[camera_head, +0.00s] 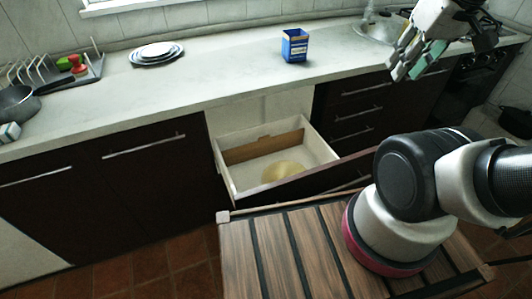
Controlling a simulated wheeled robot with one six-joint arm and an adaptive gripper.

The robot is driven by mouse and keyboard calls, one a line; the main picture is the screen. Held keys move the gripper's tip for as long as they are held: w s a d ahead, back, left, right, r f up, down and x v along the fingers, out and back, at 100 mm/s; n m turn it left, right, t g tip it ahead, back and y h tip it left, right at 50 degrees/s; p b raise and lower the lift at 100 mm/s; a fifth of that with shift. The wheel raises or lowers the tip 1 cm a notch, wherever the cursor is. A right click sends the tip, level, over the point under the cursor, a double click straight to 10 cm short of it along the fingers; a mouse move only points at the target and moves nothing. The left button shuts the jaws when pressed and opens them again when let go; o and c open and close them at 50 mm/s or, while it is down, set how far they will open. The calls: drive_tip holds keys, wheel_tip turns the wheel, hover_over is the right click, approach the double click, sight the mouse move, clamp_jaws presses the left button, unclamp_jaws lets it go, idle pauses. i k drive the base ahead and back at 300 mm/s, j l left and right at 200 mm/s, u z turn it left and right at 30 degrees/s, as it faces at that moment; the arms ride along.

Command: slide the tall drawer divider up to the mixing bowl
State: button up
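The drawer (229,179) is pulled out below the counter. A tall brown wooden divider (250,149) stands upright across it, towards the back, with a small notch in its top edge. A pale yellow mixing bowl (283,171) sits in front of the divider, right of the drawer's middle and partly hidden by the drawer front. A strip of white drawer floor shows between divider and bowl. My gripper (414,65) is high at the upper right, above the counter's right part and away from the drawer. Its teal-padded fingers are apart, with nothing seen between them.
A blue box (294,46) stands on the counter behind the drawer. Stacked plates (156,53), a dish rack (60,73) and a dark pan (18,103) are further left. A sink (380,29) is at the right. The space above the drawer is clear.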

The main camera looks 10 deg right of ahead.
sight(267, 145)
drive_tip(key=k+j+z, duration=0.2)
drive_tip(key=j, duration=0.2)
drive_tip(key=k+j+z, duration=0.2)
drive_tip(key=j, duration=0.25)
drive_tip(key=j+z, duration=0.25)
drive_tip(key=j, duration=0.15)
drive_tip(key=k, duration=0.05)
